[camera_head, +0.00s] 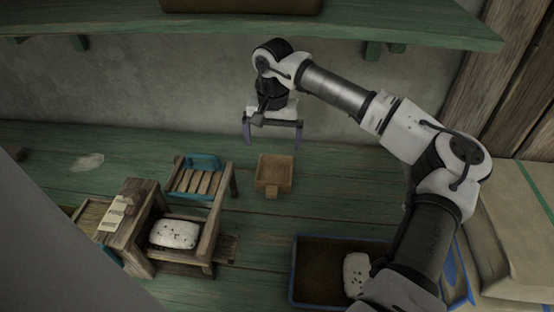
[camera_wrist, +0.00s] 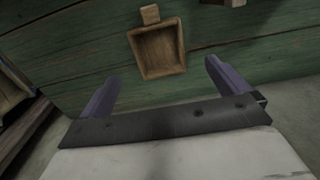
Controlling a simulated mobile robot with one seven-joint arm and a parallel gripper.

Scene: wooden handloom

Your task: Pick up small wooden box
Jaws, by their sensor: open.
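The small wooden box (camera_head: 274,175) is a shallow, open-topped brown tray with a small tab on its near side. It sits on the green plank surface, right of the wooden loom. In the wrist view the box (camera_wrist: 158,50) lies ahead of and between the finger directions, apart from both fingers. It looks empty. My gripper (camera_head: 272,143) is open and empty, with two purple fingers apart, above and slightly behind the box in the head view. Both fingers also show in the wrist view (camera_wrist: 160,85).
The wooden loom (camera_head: 140,200) with a speckled white block (camera_head: 174,234) stands left of the box. A blue-rimmed dark tray (camera_head: 312,273) with another white block (camera_head: 356,274) is at front right. A green shelf (camera_head: 240,32) runs overhead. Cardboard boxes (camera_head: 515,215) are at right.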

